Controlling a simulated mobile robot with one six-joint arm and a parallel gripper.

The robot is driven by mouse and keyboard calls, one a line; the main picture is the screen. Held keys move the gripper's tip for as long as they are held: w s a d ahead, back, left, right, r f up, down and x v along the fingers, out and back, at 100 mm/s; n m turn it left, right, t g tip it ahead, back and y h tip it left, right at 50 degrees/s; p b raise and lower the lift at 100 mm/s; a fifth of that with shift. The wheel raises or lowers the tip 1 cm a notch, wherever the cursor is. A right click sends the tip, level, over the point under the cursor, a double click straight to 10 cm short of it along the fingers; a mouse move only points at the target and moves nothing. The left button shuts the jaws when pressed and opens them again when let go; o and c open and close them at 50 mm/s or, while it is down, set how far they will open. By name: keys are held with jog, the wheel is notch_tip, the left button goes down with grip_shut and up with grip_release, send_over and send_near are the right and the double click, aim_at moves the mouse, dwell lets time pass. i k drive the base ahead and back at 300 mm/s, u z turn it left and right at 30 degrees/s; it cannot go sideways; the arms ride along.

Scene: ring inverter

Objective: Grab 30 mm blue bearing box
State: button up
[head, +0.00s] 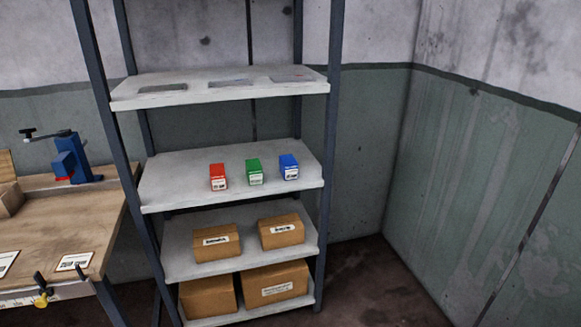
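A small blue box (289,167) with a white label on its front stands on the second shelf from the top, at the right of a row of three. A green box (254,171) stands to its left, and a red box (218,176) is further left. The three boxes are apart from each other. The label print is too small to read, so the size cannot be told. My gripper is not in view.
The metal shelf rack (150,190) has cardboard boxes (281,231) on its lower two shelves and flat items on the top shelf (220,92). A wooden workbench (75,215) with a blue vise (72,160) stands at left. Floor (375,285) right of the rack is clear.

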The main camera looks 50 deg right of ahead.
aim_at(288, 165)
jog(key=u, duration=0.05)
jog(key=i, duration=0.95)
jog(key=z, duration=0.05)
